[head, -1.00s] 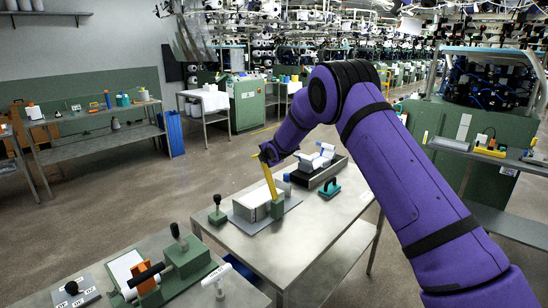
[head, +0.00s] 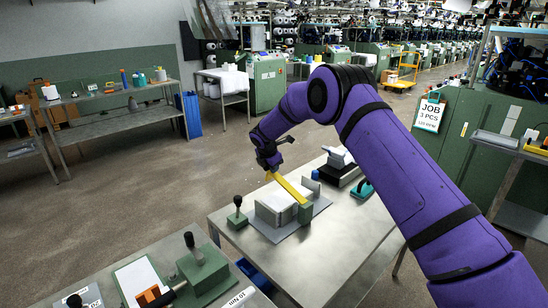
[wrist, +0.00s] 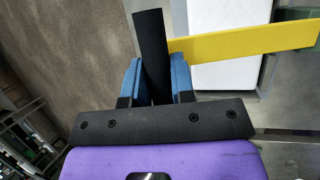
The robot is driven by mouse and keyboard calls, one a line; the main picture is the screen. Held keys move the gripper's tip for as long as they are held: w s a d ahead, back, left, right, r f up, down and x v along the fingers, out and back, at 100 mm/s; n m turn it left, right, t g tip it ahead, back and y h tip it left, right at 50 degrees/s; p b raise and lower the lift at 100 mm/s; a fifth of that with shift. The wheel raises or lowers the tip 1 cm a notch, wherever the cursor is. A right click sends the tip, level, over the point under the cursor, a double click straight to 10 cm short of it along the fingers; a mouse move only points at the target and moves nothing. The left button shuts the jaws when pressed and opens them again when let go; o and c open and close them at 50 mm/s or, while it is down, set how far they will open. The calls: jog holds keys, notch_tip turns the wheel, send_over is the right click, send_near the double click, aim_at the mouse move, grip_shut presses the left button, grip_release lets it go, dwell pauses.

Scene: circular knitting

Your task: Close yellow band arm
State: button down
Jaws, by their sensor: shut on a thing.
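The yellow band arm (head: 288,188) slants from a green post (head: 305,213) up to its free end over a white block in a grey holder (head: 272,215). It is tilted at a low angle, not flat. My gripper (head: 268,163) is at that raised free end. In the wrist view the yellow arm (wrist: 245,43) runs to the right above the white block (wrist: 222,72). There the blue fingers of my gripper (wrist: 157,80) are shut on a black grip (wrist: 151,45) at the arm's end. The exact join of grip and arm is partly hidden.
A green base with a black knob (head: 237,216) stands left of the holder on the metal table (head: 340,235). A blue cylinder (head: 315,175), a black tray (head: 340,175) and a teal clamp (head: 362,188) are to the right. A second bench (head: 150,250) is at the front left.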

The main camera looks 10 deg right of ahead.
jog(key=shift+w+a+f, duration=0.2)
jog(key=shift+w+f, duration=0.05)
jog(key=shift+f, duration=0.55)
jog(key=shift+w+a+f, duration=0.15)
jog(key=shift+w+f, duration=0.1)
jog(key=shift+f, duration=0.55)
jog(key=c, duration=1)
grip_release()
jog(key=shift+r, duration=0.1)
jog(key=v, duration=1)
jog(key=shift+s+r, duration=0.15)
jog(key=shift+r, duration=0.1)
jog(key=shift+r, duration=0.1)
